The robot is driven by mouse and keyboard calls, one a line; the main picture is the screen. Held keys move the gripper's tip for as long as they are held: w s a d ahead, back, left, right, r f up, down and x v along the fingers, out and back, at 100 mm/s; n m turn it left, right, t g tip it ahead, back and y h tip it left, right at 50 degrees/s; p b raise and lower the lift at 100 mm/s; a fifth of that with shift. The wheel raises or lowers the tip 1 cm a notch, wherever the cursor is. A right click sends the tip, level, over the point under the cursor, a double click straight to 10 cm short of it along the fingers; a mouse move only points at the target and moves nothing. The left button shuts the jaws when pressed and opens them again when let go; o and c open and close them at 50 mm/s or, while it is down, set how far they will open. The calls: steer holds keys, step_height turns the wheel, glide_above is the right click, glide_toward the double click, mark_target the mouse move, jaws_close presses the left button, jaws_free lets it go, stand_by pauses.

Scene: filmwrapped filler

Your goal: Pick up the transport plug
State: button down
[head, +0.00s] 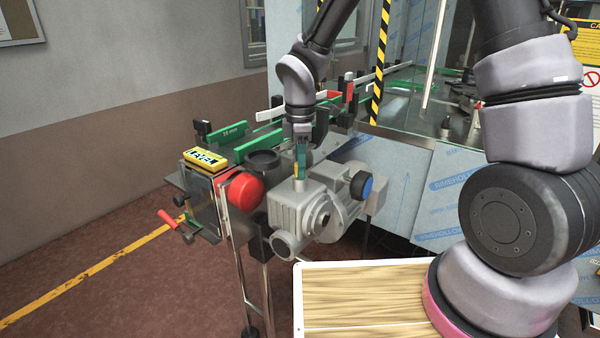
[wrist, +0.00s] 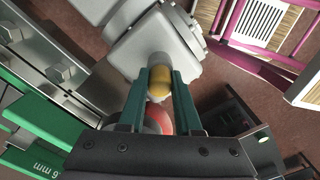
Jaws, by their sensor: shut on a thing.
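The transport plug (wrist: 158,84) is a small yellow-orange rounded cap in the wrist view. It sits between the green fingertips at the mouth of a grey pipe stub (wrist: 158,61). My gripper (wrist: 159,82) points down and is shut on the plug. In the head view my gripper (head: 301,172) is just above the upright stub on top of the grey gear motor (head: 299,211). The plug cannot be made out there. I cannot tell whether it is still seated in the stub.
A large red button (head: 243,191) and a yellow-labelled box (head: 205,158) stand left of the motor. Green conveyor guides (head: 228,134) run behind. A slatted wooden top (head: 365,285) lies in front.

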steer(key=shift+r, duration=0.15)
step_height(320, 180, up, 10)
steer(key=shift+f, duration=0.1)
stand_by(0.3)
steer(key=shift+r, duration=1.5)
steer(key=shift+s, duration=0.1)
